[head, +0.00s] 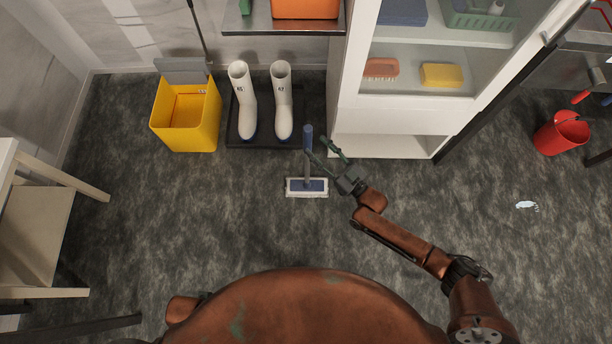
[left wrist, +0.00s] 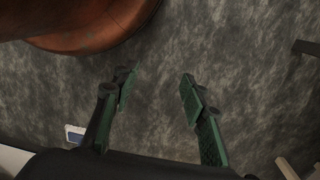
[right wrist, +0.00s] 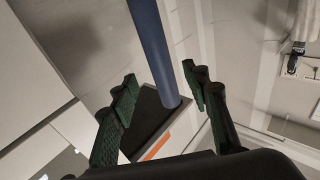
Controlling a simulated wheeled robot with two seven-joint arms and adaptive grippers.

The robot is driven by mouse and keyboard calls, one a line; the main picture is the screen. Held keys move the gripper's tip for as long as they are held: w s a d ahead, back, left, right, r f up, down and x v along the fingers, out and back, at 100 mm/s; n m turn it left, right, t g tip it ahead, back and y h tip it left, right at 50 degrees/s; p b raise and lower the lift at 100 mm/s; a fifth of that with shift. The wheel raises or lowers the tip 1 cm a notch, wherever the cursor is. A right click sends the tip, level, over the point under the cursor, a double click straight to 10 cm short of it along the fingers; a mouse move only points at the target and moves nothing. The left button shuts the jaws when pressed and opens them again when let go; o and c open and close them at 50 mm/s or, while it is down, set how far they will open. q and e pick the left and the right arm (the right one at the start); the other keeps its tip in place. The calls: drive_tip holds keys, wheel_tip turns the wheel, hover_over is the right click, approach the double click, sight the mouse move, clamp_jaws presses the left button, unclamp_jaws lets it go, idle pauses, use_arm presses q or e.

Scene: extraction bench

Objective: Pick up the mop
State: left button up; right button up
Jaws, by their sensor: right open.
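The mop (head: 307,187) stands upright on the floor, with a flat blue-and-white head and a blue handle whose top faces the head camera. My right gripper (head: 316,146) is open close beside the handle. In the right wrist view, the handle (right wrist: 152,40) runs between the spread fingers of my right gripper (right wrist: 160,82), and neither finger clearly touches it. In the left wrist view, my left gripper (left wrist: 156,85) is open and empty over the floor. A blue-and-white piece, apparently the mop head (left wrist: 74,133), shows at lower left there.
White boots (head: 282,100) stand on a dark mat behind the mop, left of the white cabinet (head: 390,146). A yellow bucket (head: 187,118) is at left and a red bucket (head: 562,134) at far right.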

sight(311, 142)
drive_tip(key=shift+w+a, duration=0.25)
drive_tip(key=shift+a, duration=0.05)
drive_tip(key=shift+w+a+b, duration=0.25)
drive_tip(key=shift+a+b, duration=0.05)
drive_tip(key=b+x, duration=0.1)
drive_tip(key=x, duration=0.2)
drive_tip(key=shift+w+a+f, duration=0.1)
drive_tip(key=shift+a, duration=0.05)
drive_tip(key=shift+w+a, duration=0.2)
use_arm(q)
drive_tip(key=shift+w+d+f+t+h, duration=0.15)
drive_tip(key=shift+w+d+t, duration=0.1)
drive_tip(key=shift+w+d, duration=0.25)
drive_tip(key=shift+w+d+f+t+h, duration=0.15)
drive_tip(key=shift+w+d+t, duration=0.1)
drive_tip(key=shift+w+d, duration=0.25)
use_arm(e)
drive_tip(key=shift+r, duration=0.2)
use_arm(q)
drive_tip(key=shift+w+a, duration=0.1)
use_arm(e)
clamp_jaws()
drive_tip(key=shift+r, duration=0.15)
